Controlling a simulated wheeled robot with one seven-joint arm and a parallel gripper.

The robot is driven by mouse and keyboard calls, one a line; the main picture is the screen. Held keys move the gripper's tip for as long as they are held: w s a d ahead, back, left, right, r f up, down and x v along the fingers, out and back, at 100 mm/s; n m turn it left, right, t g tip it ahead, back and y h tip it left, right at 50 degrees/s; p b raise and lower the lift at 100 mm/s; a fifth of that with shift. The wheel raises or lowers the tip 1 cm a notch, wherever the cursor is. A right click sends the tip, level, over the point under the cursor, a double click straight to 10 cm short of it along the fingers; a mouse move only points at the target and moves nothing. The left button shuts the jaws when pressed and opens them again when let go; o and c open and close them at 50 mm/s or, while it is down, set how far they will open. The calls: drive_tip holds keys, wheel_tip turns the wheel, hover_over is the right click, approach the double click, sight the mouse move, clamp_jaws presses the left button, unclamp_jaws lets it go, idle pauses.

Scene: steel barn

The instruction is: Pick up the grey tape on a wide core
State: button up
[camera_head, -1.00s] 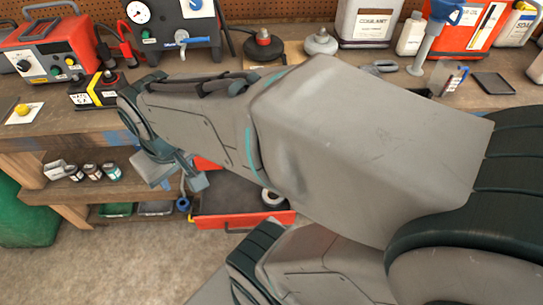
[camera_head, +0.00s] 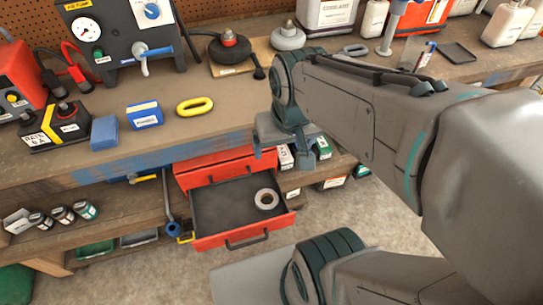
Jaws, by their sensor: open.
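The drawer has a dark grey floor and is otherwise bare. My gripper (camera_head: 290,152) hangs at the front edge of the workbench, above and slightly right of the tape, apart from it. Its fingers are spread and hold nothing that I can see. The tape is unobstructed.
The workbench (camera_head: 205,128) overhangs the drawer unit. Small boxes (camera_head: 286,158) stand right of the drawer.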

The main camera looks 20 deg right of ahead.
drive_tip(key=shift+o, duration=0.9)
drive_tip(key=w+f+m+g+b, duration=0.1)
drive_tip(key=w+f+m+b, duration=0.3)
drive_tip(key=f+b, duration=0.4)
drive_tip(key=w+f+m+g+b, duration=0.1)
drive_tip(key=w+f+m+b, duration=0.3)
drive_tip(key=f+b, duration=0.5)
drive_tip(key=w+f+m+b, duration=0.4)
drive_tip(key=w+f+b, duration=0.3)
drive_tip(key=f, duration=1.1)
drive_tip(key=shift+d+f+m+g+b, duration=0.3)
drive_tip(key=shift+d+m+g+b, duration=0.1)
drive_tip(key=shift+b, duration=0.3)
wheel_tip(320, 180, down, 14)
drive_tip(key=b, duration=0.5)
drive_tip(key=shift+c, duration=0.3)
drive_tip(key=shift+r, duration=0.1)
drive_tip(key=c, duration=1)
